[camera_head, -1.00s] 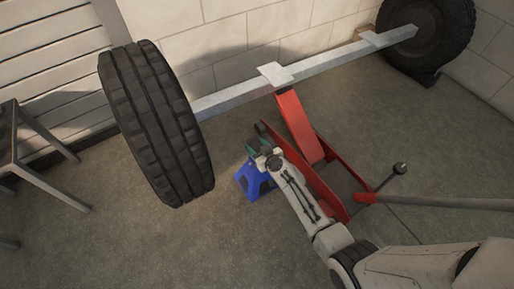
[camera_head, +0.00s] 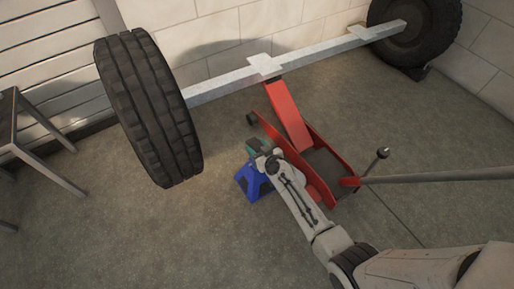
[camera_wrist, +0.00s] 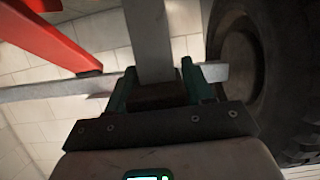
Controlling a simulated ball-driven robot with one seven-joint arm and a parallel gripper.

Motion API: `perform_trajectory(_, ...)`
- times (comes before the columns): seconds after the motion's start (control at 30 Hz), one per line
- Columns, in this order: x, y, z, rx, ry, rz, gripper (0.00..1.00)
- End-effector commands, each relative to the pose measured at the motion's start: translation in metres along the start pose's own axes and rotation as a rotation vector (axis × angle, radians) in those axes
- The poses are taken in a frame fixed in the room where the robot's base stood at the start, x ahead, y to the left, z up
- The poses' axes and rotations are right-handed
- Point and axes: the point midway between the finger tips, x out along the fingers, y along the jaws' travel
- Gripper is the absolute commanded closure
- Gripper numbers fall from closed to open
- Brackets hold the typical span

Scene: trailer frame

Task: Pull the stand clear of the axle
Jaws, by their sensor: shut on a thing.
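The blue stand (camera_head: 254,184) is on the concrete floor in the head view, on the near side of the axle, with open floor between them. The axle (camera_head: 230,82) is a pale grey bar running across the back, with a tyre at each end. My gripper (camera_head: 259,149) is at the top of the stand. In the wrist view my green-sided fingers (camera_wrist: 155,88) are shut around the stand's grey post (camera_wrist: 149,35). The axle (camera_wrist: 48,91) passes behind the post there. The stand's base is out of the wrist view, and my arm hides part of its top in the head view.
A red floor jack (camera_head: 287,112) is right beside the stand and my arm, its raised lifting arm under the axle. Its long handle (camera_head: 440,177) reaches right. The near tyre (camera_head: 150,108) is left. A metal table (camera_head: 40,150) stands further left. Floor is clear below the stand.

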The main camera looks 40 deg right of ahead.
Motion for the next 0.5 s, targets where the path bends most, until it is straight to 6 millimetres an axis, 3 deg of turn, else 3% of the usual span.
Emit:
perform_trajectory(0.33, -0.0004, 0.0001, 0.0011, 0.000, -0.002, 0.000, 1.00)
perform_trajectory(0.37, -0.0004, 0.0001, 0.0011, 0.000, -0.002, 0.000, 0.46)
perform_trajectory(0.5, -0.0003, 0.0001, 0.0008, 0.000, -0.002, 0.000, 0.33)
